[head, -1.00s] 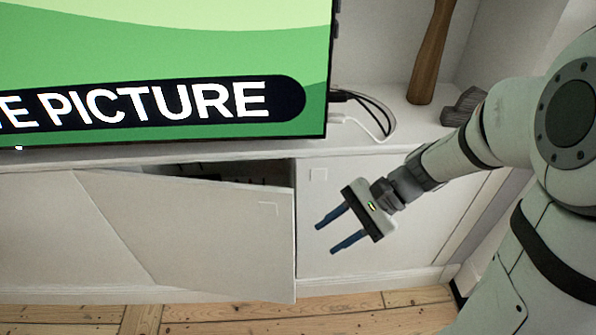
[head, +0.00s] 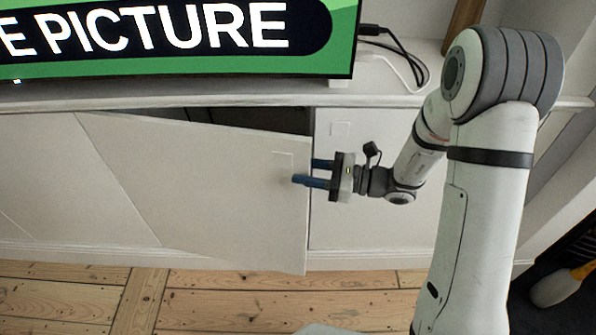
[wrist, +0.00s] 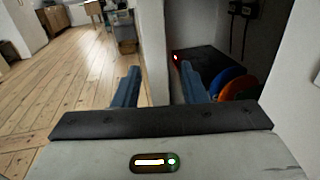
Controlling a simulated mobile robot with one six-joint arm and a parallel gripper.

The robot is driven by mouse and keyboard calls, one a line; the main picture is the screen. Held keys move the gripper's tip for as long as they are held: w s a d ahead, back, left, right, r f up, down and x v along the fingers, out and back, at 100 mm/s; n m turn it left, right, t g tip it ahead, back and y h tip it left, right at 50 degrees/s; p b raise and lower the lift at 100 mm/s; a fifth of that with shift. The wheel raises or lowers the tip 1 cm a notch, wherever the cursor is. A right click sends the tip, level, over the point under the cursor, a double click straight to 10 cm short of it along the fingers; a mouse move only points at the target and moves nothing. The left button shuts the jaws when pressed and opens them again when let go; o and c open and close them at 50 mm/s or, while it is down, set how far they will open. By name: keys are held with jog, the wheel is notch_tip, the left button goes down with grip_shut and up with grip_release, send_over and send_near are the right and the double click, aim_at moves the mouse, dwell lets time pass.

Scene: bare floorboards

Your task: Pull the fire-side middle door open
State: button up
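The white cabinet's middle door (head: 215,190) stands ajar, its free right edge swung out from the front and a dark gap showing above it. My gripper (head: 307,171) is at that free edge, at about the height of the small square mark near the door's upper corner. In the wrist view, the door's edge (wrist: 153,50) stands between my two open blue fingers (wrist: 162,75). One finger is on the room side and the other on the cabinet's inner side. I cannot tell whether either finger touches the door.
Inside the cabinet are a dark box with a red light (wrist: 200,62) and blue and orange round things (wrist: 232,82). A closed door (head: 365,215) is to the right. A television (head: 180,40) and cables (head: 405,60) are on top. The floorboards (head: 210,305) in front are clear.

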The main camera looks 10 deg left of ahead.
jog(key=shift+a, duration=1.25)
jog(key=shift+c, duration=0.6)
grip_shut()
jog(key=shift+d, duration=0.1)
